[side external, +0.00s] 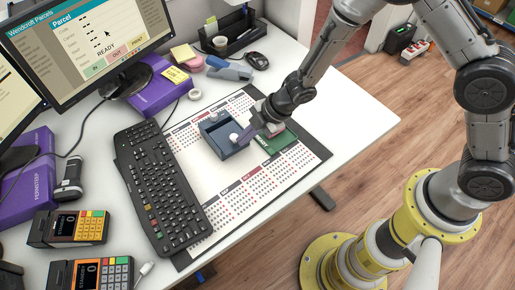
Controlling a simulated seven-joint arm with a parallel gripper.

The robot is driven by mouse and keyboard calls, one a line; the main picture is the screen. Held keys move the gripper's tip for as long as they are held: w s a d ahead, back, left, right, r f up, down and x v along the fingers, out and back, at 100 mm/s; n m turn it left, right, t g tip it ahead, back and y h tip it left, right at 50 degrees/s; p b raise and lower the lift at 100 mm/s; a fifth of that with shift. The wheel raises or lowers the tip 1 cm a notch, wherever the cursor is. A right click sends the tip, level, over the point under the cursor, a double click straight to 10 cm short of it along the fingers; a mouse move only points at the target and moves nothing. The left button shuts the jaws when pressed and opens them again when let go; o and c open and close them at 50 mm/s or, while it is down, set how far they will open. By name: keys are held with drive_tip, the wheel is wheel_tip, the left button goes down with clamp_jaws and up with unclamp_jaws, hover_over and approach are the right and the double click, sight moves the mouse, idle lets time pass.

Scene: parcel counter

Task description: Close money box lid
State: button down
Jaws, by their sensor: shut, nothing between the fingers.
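The money box (222,151) is a small blue-grey box on the calendar desk mat, in the middle of the side external view. Its top is open and the inside shows. A small white round thing (233,138) shows at its right side. My gripper (243,137) is shut and empty, pointing down and left at the box's right side. Whether it touches the box or its lid I cannot tell. The lid is not clearly made out; my gripper hides part of that side.
A green item (279,143) lies just right of my gripper on the desk mat (239,196). A black keyboard (162,188) lies close on the left. Card terminals (69,228), a monitor (92,38) and a pen tray (232,33) stand around. The white counter's right end (352,112) is clear.

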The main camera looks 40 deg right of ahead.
drive_tip(key=shift+w, duration=1.2)
